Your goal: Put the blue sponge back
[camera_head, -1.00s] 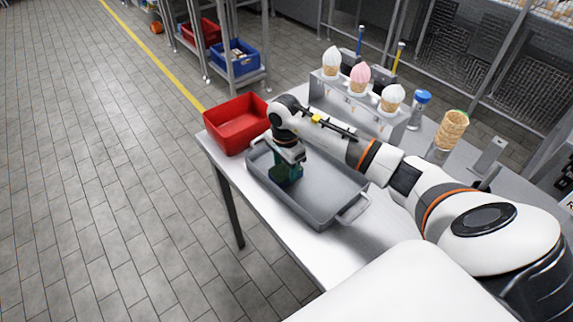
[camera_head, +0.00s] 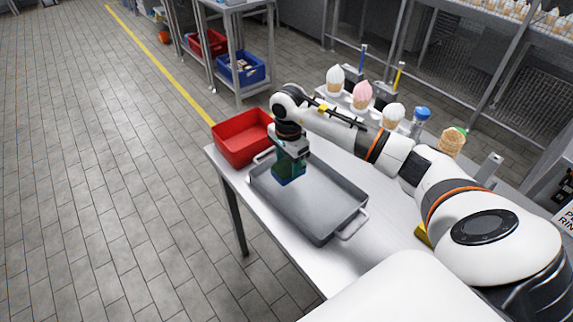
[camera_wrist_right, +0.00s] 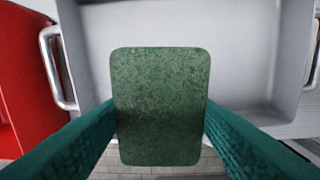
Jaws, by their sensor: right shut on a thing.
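The sponge (camera_head: 290,181) shows a blue lower part in the head view. Its green scouring face fills the middle of the right wrist view (camera_wrist_right: 161,85). My right gripper (camera_head: 288,170) is shut on it, with a teal finger pressed on each side. It holds the sponge above the left end of the grey metal tray (camera_head: 318,205), which also shows behind the sponge in the wrist view (camera_wrist_right: 245,60). My left gripper is not in view.
A red bin (camera_head: 240,148) stands just left of the tray on the table (camera_head: 262,222). Ice cream cones (camera_head: 362,96) stand in a holder behind my right arm, with a blue-capped shaker (camera_head: 420,120) beside them. Apart from the held sponge, the tray looks empty.

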